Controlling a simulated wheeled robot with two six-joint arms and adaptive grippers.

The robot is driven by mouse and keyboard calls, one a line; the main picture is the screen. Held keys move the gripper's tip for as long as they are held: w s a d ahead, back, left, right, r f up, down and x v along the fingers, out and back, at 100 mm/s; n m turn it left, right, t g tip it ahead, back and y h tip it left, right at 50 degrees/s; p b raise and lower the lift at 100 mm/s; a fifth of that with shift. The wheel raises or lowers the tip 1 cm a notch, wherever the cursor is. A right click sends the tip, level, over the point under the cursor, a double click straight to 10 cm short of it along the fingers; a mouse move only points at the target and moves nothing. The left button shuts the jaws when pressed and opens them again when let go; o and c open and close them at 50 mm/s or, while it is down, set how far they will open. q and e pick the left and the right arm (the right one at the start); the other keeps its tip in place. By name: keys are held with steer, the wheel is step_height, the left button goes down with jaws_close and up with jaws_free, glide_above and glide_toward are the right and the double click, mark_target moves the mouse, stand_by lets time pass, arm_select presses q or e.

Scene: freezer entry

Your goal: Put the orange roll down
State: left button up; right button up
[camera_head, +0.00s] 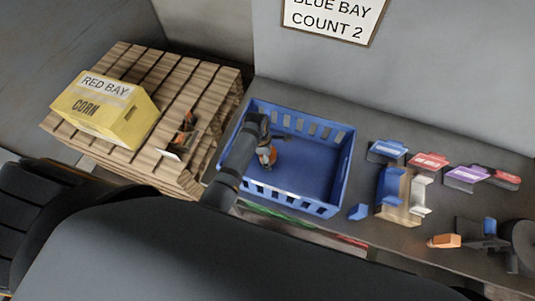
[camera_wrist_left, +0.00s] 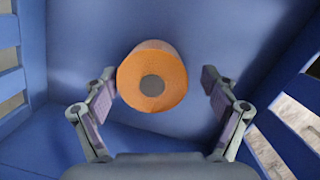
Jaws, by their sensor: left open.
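The orange roll (camera_wrist_left: 152,80) shows end-on in the left wrist view, with a grey round centre. It is inside the blue crate (camera_head: 345,175), over or on its floor; I cannot tell whether it touches. In the head view the roll (camera_head: 267,157) is partly hidden by my left arm. My left gripper (camera_wrist_left: 159,76) is open, its fingers on either side of the roll. There is a clear gap on the right; the left finger is close to it. My right gripper (camera_head: 478,235) is at the lower right, its jaws unclear.
An orange block (camera_head: 444,241) lies by my right gripper. Blue (camera_head: 388,150), red (camera_head: 428,161) and purple (camera_head: 466,176) holders stand right of the crate, with a tan stand (camera_head: 395,207). A yellow corn box (camera_head: 105,107) sits on a wooden pallet (camera_head: 195,85) at left.

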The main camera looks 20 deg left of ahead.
arm_select(q)
steer(key=shift+w, duration=0.2)
step_height(320, 180, up, 12)
steer(key=a+b, duration=0.1)
steer(key=b, duration=0.1)
steer(key=shift+s+a+b, duration=0.35)
steer(key=shift+s, duration=0.05)
steer(key=shift+f, duration=0.1)
